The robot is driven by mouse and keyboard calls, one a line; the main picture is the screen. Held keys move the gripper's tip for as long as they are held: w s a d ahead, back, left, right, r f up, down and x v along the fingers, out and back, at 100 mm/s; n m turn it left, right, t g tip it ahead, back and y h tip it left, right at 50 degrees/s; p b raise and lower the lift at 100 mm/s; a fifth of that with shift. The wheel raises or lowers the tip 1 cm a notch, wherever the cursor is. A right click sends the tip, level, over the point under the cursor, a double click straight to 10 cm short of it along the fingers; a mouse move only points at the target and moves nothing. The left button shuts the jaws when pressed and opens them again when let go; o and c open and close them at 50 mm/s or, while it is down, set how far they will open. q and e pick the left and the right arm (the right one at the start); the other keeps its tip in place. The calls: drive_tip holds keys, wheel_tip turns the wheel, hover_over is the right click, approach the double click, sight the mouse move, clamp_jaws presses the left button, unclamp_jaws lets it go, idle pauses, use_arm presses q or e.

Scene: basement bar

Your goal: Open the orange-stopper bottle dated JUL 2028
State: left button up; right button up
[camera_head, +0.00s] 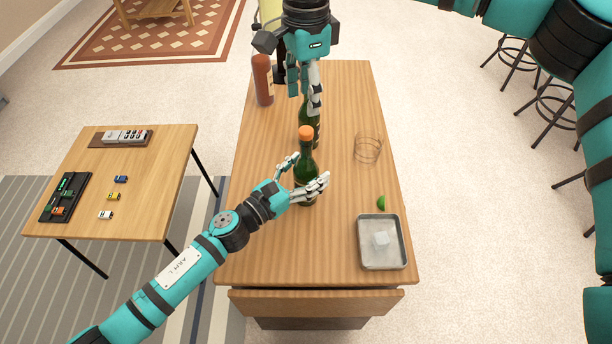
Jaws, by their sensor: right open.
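A green bottle with an orange stopper (305,133) stands upright near the middle of the wooden table. Its label and date cannot be read from here. My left gripper (308,174) is around its body, with fingers on both sides against the glass. A second green bottle (315,137) stands just behind it, partly hidden by the stopper and by my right gripper. My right gripper (304,98) is open and points down above and behind the orange stopper. Its fingers hide the second bottle's top. I cannot tell whether they touch it.
A red-brown bottle (262,82) stands at the table's back left. A wire coil (368,148), a lime (381,202) and a metal tray (382,262) with a clear block are on the right. A low side table (150,170) with small toys and a remote is at left.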

sight(306, 129)
use_arm(q)
clamp_jaws()
use_arm(e)
drive_tip(key=shift+o, duration=0.9)
drive_tip(key=shift+r, duration=0.45)
wheel_tip(306, 129, down, 9)
drive_tip(key=shift+d+r+m+y, duration=0.1)
drive_tip(key=shift+r+m+y, duration=0.1)
drive_tip(key=shift+m+y, duration=0.7)
clamp_jaws()
